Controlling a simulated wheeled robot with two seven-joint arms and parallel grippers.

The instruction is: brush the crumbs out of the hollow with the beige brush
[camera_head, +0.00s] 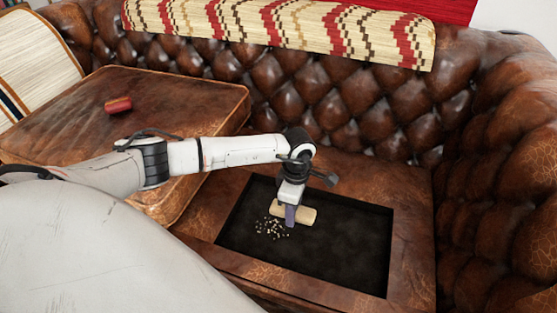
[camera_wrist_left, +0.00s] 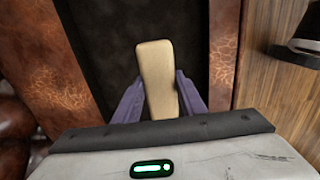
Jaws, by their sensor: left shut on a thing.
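The beige brush (camera_head: 306,215) is in the dark hollow (camera_head: 345,240) of the brown leather seat. My left gripper (camera_head: 290,215) is shut on the brush and points down into the hollow. In the left wrist view the brush (camera_wrist_left: 157,80) stands between the two purple fingers of my left gripper (camera_wrist_left: 160,95). Light crumbs (camera_head: 270,229) lie scattered on the hollow's dark floor, just left of the brush. The brush's underside is hidden, so I cannot tell whether it touches the floor. My right gripper is not in view.
A brown leather cushion (camera_head: 185,100) lies to the left, with a small red object (camera_head: 118,105) on it. The tufted backrest (camera_head: 330,95) and armrest (camera_head: 510,170) bound the seat behind and to the right. The hollow's right part is clear.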

